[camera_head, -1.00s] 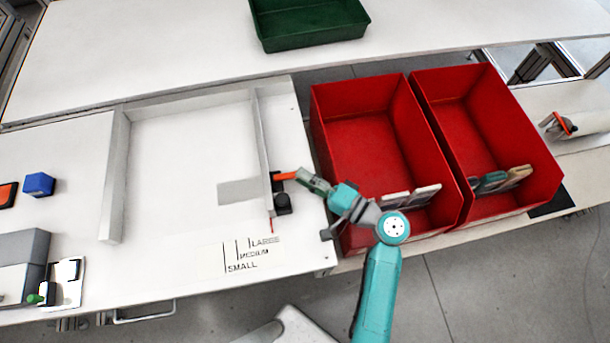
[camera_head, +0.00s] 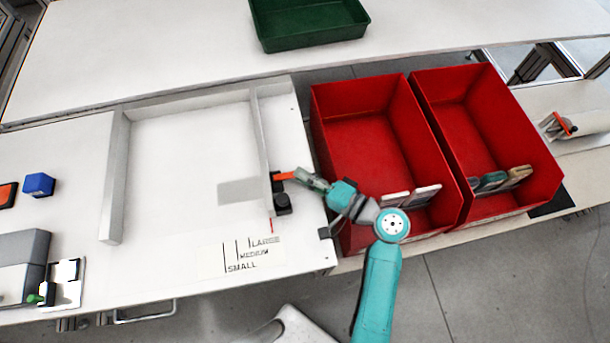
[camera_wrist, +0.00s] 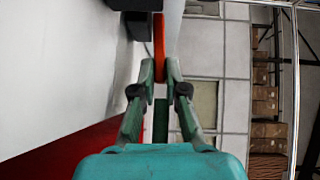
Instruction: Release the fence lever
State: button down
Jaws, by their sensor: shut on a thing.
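The orange fence lever (camera_head: 285,176) sticks out to the right from the black clamp (camera_head: 282,203) on the right fence (camera_head: 263,140) of the white table. It also shows in the wrist view as an upright orange bar (camera_wrist: 159,45). My gripper (camera_head: 302,176) comes in from the right and is shut on the lever's free end. In the wrist view my gripper's two green fingers (camera_wrist: 160,72) close around the lower end of the bar. A red pointer (camera_head: 271,225) below the clamp is by the LARGE mark of the printed size scale (camera_head: 245,254).
Two red bins (camera_head: 318,130) (camera_head: 490,70) stand right of the table, close to my arm, with several flat parts in them. A green bin (camera_head: 310,42) is on the back table. A blue block (camera_head: 38,184) lies at left.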

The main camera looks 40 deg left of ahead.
aim_at(283, 184)
jog(key=h, duration=0.1)
jog(key=r+n+h, duration=0.1)
jog(key=r+n, duration=0.1)
jog(key=shift+s+a+r+t+h, duration=0.2)
jog(key=shift+s+r+t+h, duration=0.1)
jog(key=shift+h, duration=0.1)
jog(key=shift+s+a+r+n+t+h, duration=0.2)
jog(key=shift+r+n+t+h, duration=0.2)
jog(key=shift+n+h, duration=0.2)
jog(key=shift+s+a+r+n+t+h, duration=0.2)
jog(key=shift+r+n+t+h, duration=0.15)
jog(key=shift+n+h, duration=0.2)
jog(key=n+t+h, duration=0.1)
jog(key=s+a+r+n+t+h, duration=0.1)
jog(key=shift+s+a+r+h, duration=0.15)
jog(key=shift+s+r+h, duration=0.1)
jog(key=shift+s+h, duration=0.1)
jog(key=shift+s+a+r+n+t+h, duration=0.2)
jog(key=shift+s+a+n+t+h, duration=0.35)
jog(key=shift+t+h, duration=0.4)
jog(key=c, duration=1.5)
grip_release()
